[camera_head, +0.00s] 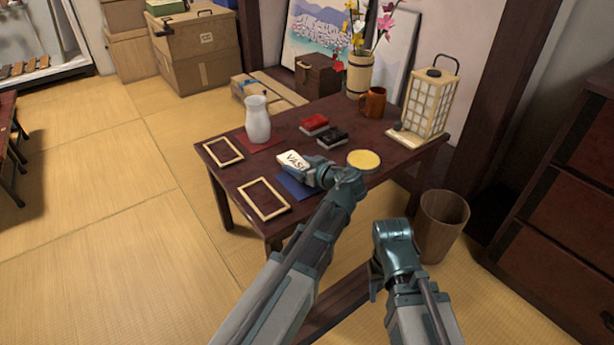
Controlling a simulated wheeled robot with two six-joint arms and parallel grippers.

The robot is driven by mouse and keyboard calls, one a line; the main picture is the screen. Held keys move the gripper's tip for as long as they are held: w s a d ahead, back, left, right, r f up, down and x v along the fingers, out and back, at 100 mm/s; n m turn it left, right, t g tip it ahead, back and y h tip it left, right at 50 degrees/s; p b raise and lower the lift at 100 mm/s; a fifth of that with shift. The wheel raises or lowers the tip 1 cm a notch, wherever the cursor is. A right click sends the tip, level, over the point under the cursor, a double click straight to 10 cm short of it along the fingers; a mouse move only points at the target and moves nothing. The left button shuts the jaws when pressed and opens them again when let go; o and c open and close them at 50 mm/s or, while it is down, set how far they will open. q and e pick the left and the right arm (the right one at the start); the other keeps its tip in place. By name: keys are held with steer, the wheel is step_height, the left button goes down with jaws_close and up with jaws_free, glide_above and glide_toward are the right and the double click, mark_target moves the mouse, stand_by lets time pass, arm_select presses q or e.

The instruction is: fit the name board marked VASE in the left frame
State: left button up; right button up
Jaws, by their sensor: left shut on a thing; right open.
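The name board marked VASE (291,159) is white and held over the dark table (235,177). My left gripper (308,171) is shut on its right part, covering the end of the lettering. Two empty pale wooden frames lie on the table. One frame (209,154) is at the far left corner beside the red mat; the other frame (246,190) is nearer, at the front edge. The board is to the right of both frames and apart from them. My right gripper (376,278) is open and empty, low in front of the table.
A white vase (258,122) stands on a red mat (265,146). A blue mat (291,187) lies partly under my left gripper. A red box (314,123), a black box (333,135), a yellow disc (364,159), a mug (373,102) and a lantern (424,110) stand further right.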

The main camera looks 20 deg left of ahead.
arm_select(q)
steer(key=shift+s+d+f, duration=0.1)
steer(key=shift+d+f, duration=0.05)
steer(key=shift+d, duration=1)
step_height(320, 180, down, 3)
steer(key=b, duration=0.3)
steer(key=shift+f, duration=0.1)
steer(key=shift+f+b, duration=0.15)
steer(key=shift+b, duration=0.2)
steer(key=o, duration=1.3)
steer(key=shift+o, duration=0.2)
steer(key=shift+s+d, duration=0.1)
steer(key=shift+s, duration=0.05)
